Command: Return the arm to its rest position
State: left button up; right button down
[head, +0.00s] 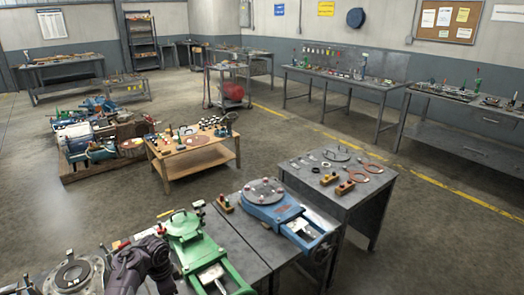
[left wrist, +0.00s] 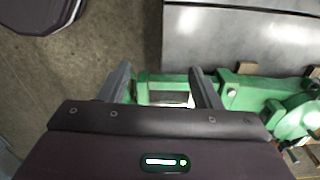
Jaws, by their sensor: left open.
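My left arm (head: 140,265) comes in at the bottom of the head view, beside a green machine vise (head: 190,240) on the near grey bench. My fingers are not clear in that view. In the left wrist view my left gripper (left wrist: 160,75) is open, its two fingers spread. Part of a green frame (left wrist: 150,85) shows between and beyond the fingers. I cannot tell whether they touch it. Nothing is seen held. My right gripper is not in view.
A blue rotary fixture (head: 275,212) stands right of the green vise. A grey round device (head: 75,272) is left of my arm. A grey table (head: 345,195) with small parts and a wooden table (head: 195,158) stand beyond. Open floor (head: 110,205) lies to the left.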

pick_arm(q)
jog(key=s+d+f+n+h, duration=0.1)
jog(key=s+d+f+n, duration=0.15)
jog(key=s+f, duration=0.8)
jog(key=s+d+f+n, duration=0.25)
jog(key=s+f, duration=0.45)
jog(key=f, duration=0.7)
jog(key=s+f+n, duration=0.1)
jog(key=s+f, duration=0.3)
jog(key=s, duration=0.6)
jog(key=s+f+n+b, duration=0.1)
jog(key=s+f, duration=0.3)
jog(key=s, duration=0.5)
jog(key=s+f+n+t+y, duration=0.1)
jog(key=s+f, duration=0.3)
jog(key=s, duration=0.6)
jog(key=shift+s+n, duration=0.35)
jog(key=shift+n, duration=0.15)
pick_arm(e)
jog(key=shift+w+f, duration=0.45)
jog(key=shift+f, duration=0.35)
pick_arm(q)
jog(key=shift+a+f, duration=0.1)
jog(key=shift+a, duration=0.05)
